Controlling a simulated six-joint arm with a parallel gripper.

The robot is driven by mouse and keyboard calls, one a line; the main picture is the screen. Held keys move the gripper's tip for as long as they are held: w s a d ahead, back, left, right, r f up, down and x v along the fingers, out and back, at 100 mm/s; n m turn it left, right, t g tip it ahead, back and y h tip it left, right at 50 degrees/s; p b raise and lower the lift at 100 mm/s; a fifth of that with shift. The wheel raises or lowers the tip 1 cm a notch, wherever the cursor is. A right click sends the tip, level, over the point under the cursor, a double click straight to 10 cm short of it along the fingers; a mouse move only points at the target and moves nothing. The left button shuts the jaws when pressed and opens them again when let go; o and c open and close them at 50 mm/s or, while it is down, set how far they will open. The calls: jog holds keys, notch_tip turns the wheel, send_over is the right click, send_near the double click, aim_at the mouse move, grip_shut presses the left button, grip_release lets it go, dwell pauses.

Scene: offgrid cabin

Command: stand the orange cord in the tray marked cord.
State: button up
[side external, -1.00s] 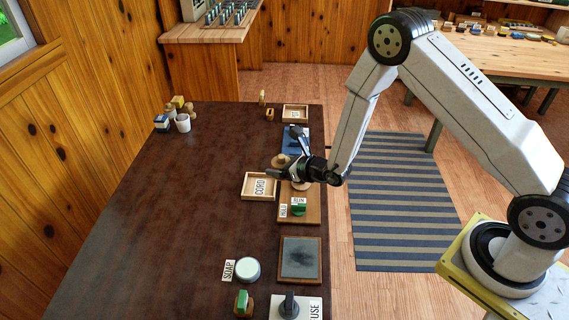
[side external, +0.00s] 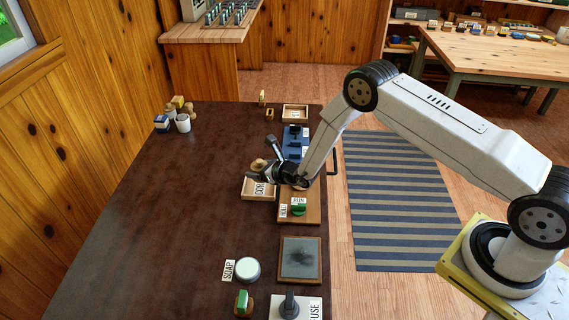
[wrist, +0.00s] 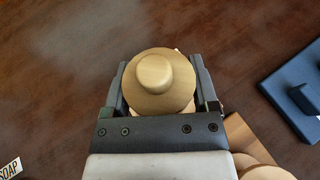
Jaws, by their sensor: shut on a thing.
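My gripper (side external: 264,171) is shut on a tan, round-topped piece (side external: 257,163) with a knob. In the wrist view the piece (wrist: 153,76) sits upright between the two fingers (wrist: 160,85), seen from above. Its lower part is hidden, and I see no clear orange on it, so I cannot confirm that it is the cord. The shallow wooden tray marked CORD (side external: 246,191) lies below or just in front of the gripper in the side view, which covers its far part. I cannot tell the height between piece and tray.
A blue block (side external: 292,150) stands behind. Another small tray (side external: 295,107) is farther back. A SOAP label (side external: 229,270) and round tin (side external: 247,269) are nearer.

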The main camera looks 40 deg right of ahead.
aim_at(259, 187)
jog(key=shift+w+f, duration=0.15)
jog(key=shift+f, duration=0.05)
jog(key=shift+w+f, duration=0.15)
jog(key=shift+f, duration=1.55)
jog(key=shift+f, duration=0.2)
jog(key=shift+f, duration=0.3)
